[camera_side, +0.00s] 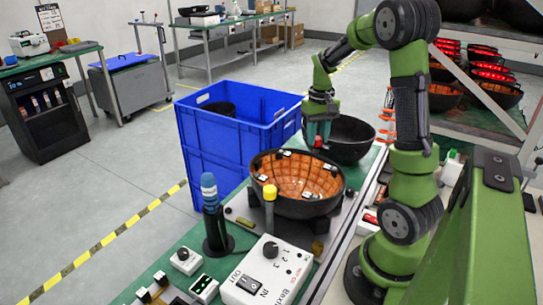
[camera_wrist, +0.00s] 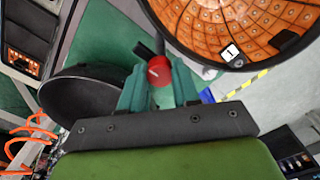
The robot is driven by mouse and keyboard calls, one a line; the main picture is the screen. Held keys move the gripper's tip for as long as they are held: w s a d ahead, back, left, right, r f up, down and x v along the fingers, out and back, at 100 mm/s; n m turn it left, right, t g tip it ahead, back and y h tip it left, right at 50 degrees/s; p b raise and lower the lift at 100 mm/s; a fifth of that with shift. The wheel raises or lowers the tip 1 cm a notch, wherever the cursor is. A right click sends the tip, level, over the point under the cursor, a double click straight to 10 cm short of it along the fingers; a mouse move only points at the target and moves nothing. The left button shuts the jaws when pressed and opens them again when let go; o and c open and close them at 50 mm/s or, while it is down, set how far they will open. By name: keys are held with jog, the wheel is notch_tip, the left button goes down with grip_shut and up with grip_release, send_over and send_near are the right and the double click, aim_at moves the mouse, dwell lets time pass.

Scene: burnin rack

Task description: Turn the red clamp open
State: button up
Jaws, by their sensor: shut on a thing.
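The red clamp (camera_side: 318,142) stands at the far rim of the black bowl with an orange tiled inside (camera_side: 300,180). In the wrist view the red clamp (camera_wrist: 160,71) shows as a round red knob with a pale line on its top. My gripper (camera_side: 319,136) points down over it. In the wrist view the two teal fingers of my gripper (camera_wrist: 160,82) are on either side of the knob and shut on it. The fingers hide its sides. The orange bowl also shows in the wrist view (camera_wrist: 235,25).
A yellow-topped clamp (camera_side: 270,194) stands at the bowl's near rim. A black bowl (camera_side: 350,138) sits behind, close to my gripper. A blue crate (camera_side: 215,150) stands left. A blue-topped signal post (camera_side: 210,200) and white control box (camera_side: 268,272) are in front.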

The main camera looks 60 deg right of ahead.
aim_at(318, 138)
jog(key=o, duration=1.1)
jog(key=shift+c, duration=0.2)
jog(key=shift+r, duration=0.1)
notch_tip(318, 138, up, 17)
jog(key=s+a+f+n+t, duration=0.1)
jog(key=a+f+t, duration=0.1)
jog(key=a, duration=0.7)
jog(key=s+a+f+n+t+y, duration=0.1)
jog(key=s+a+f+t, duration=0.1)
jog(key=a, duration=0.7)
jog(key=s+a+f+n+t+y, duration=0.1)
jog(key=a+f+n+t, duration=0.1)
jog(key=a, duration=0.8)
jog(key=shift+s+f+t, duration=0.15)
jog(key=shift+f+t, duration=0.35)
jog(key=shift+t, duration=0.1)
